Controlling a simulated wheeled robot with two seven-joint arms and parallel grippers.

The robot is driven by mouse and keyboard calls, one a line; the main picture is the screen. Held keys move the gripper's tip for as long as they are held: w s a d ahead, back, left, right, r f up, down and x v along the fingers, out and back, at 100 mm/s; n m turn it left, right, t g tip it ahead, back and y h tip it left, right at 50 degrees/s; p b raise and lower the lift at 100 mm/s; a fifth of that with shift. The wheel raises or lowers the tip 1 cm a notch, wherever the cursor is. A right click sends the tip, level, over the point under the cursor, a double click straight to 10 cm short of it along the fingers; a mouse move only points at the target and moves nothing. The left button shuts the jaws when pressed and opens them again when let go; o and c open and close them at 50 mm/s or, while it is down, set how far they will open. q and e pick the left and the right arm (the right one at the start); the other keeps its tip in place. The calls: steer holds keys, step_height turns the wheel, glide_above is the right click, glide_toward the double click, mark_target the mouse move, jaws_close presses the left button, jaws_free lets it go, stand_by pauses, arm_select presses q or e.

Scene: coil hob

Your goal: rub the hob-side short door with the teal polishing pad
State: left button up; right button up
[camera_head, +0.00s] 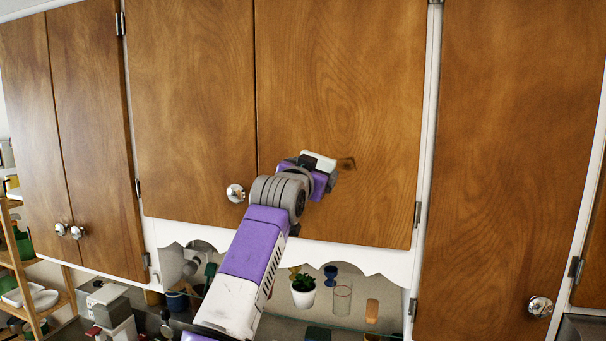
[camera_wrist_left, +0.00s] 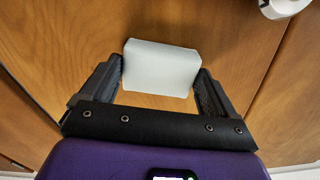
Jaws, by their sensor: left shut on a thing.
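My left gripper (camera_head: 322,170) is shut on a pale, whitish-teal pad (camera_head: 318,160), in front of the lower part of the right short wooden door (camera_head: 340,90) in the head view. My right gripper is not in view.
A second short door (camera_head: 190,100) with a round knob (camera_head: 235,193) is to the left. A tall door (camera_head: 510,150) stands at the right. Below are a scalloped white trim, a potted plant (camera_head: 303,290) and a glass (camera_head: 342,299). Shelving is at far left.

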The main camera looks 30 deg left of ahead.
arm_select(q)
steer(key=shift+w+d, duration=0.25)
steer(key=shift+d, duration=0.7)
steer(key=shift+d, duration=0.1)
steer(key=shift+w+d, duration=0.3)
steer(key=shift+d, duration=0.95)
steer(key=shift+w+d, duration=0.3)
steer(key=shift+d, duration=1)
steer(key=shift+w+d, duration=0.3)
steer(key=shift+d, duration=0.95)
steer(key=s+a, duration=0.2)
steer(key=a, duration=0.9)
steer(key=shift+s+a, duration=0.35)
steer(key=shift+a, duration=0.05)
